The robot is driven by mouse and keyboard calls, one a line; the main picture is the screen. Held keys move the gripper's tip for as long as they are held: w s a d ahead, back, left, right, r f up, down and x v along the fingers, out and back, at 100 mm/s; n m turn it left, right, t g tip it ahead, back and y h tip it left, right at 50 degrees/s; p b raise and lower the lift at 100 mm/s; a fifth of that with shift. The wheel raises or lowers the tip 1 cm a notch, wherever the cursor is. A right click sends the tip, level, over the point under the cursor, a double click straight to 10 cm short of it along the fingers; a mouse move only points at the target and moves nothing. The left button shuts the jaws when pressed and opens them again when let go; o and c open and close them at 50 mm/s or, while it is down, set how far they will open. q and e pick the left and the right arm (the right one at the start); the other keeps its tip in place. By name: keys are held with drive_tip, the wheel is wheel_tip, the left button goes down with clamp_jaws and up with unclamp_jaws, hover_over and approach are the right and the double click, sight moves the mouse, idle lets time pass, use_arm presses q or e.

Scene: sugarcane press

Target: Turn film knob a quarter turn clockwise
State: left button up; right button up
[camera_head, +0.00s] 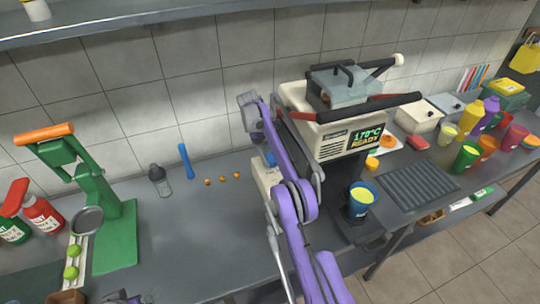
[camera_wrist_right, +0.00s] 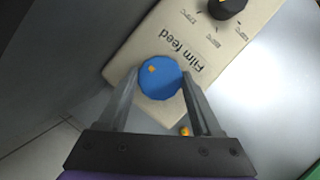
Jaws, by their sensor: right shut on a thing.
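The film knob (camera_wrist_right: 161,80) is a round blue knob with a small orange mark near its upper left edge in the wrist view. It sits on a cream panel (camera_wrist_right: 190,40) labelled "Film feed". My right gripper (camera_wrist_right: 160,84) is shut on the knob, one finger at each side. In the head view my right gripper (camera_head: 266,152) is beside the cream machine (camera_head: 300,97), low at its left side, and my purple arm partly hides it. A dark shape at the bottom left edge of the head view may be my left gripper (camera_head: 122,298); its fingers cannot be made out.
A black dial (camera_wrist_right: 228,6) with temperature marks is on the same panel. The counter between is mostly clear.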

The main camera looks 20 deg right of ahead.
idle(0.5)
drive_tip(key=o, duration=1.4)
